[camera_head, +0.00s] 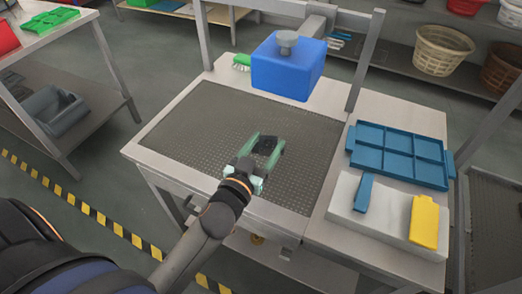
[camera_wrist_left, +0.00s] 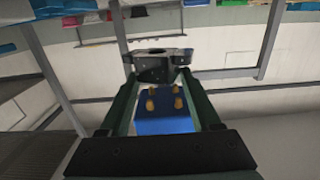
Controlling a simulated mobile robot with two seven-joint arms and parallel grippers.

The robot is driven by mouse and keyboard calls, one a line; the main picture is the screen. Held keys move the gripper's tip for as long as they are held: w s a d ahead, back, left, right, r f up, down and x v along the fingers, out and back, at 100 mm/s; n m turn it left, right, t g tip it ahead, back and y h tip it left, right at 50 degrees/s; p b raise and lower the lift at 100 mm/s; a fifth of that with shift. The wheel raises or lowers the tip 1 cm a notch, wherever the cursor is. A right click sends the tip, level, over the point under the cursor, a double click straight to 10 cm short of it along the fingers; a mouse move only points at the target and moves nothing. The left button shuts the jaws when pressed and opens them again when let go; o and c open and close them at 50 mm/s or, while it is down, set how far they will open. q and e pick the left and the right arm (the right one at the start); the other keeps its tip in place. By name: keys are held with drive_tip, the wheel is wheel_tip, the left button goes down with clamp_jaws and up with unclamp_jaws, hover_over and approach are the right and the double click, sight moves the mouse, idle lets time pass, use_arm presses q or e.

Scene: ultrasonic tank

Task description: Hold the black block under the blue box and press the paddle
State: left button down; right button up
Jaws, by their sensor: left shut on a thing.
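My left gripper (camera_head: 266,149) is shut on the black block (camera_head: 267,145) above the perforated grey mat, in front of and lower than the blue box. The left wrist view shows the block (camera_wrist_left: 153,66), dark with a round opening on top, between the fingertips of the gripper (camera_wrist_left: 158,72). The blue box (camera_head: 287,75) hangs from a frame, a grey knob on top. Its underside (camera_wrist_left: 165,126) shows several yellow nubs in the wrist view. A blue paddle (camera_head: 364,194) and a yellow paddle (camera_head: 424,222) rest on a white panel at right. My right gripper is not in view.
A blue compartment tray (camera_head: 398,155) lies behind the white panel (camera_head: 385,222). A green brush (camera_head: 241,61) lies at the mat's back left. Metal posts rise at the table's back. The perforated mat (camera_head: 195,125) is clear left of my gripper.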

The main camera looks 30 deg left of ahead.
use_arm(q)
drive_tip(key=w, duration=0.8)
drive_tip(key=shift+w, duration=0.3)
drive_tip(key=shift+r, duration=0.1)
idle(0.6)
